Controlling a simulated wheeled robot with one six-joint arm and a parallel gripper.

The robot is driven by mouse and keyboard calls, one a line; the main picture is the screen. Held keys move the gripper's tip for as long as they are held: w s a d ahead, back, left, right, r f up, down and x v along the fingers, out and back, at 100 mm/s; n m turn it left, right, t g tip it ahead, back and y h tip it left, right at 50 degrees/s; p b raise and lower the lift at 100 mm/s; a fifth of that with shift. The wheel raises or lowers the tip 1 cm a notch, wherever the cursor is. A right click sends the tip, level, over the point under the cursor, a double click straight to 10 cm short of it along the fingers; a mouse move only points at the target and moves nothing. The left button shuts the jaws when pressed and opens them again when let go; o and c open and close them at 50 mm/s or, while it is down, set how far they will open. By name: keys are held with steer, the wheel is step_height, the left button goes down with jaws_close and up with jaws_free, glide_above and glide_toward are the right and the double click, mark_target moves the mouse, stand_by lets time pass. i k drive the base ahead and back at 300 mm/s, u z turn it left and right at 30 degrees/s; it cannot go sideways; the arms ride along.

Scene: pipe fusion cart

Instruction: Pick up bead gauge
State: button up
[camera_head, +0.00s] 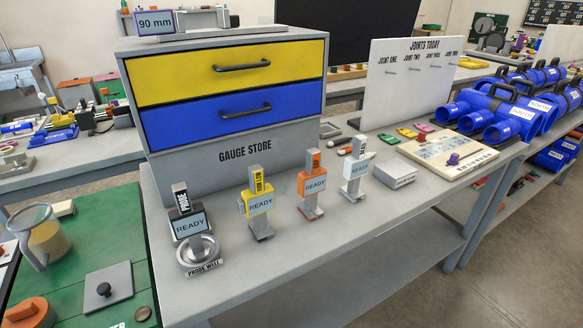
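Several upright gauges stand in a row on the grey bench (300,262), each with a READY sign. From left to right they are a black one (180,197) marked PROBE on a round probe well (199,257), a yellow one (258,184), an orange one (313,160) and a white one (358,148). The tags on the last three are too small to read, so I cannot tell which is the bead gauge. My gripper is not in view.
The gauge store (222,151), with shut yellow and blue drawers, stands behind the gauges. The bench's front strip is clear.

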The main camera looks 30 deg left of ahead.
mark_target(356, 166)
steer(key=u, duration=0.9)
steer(key=i, duration=0.85)
steer(key=u, duration=0.8)
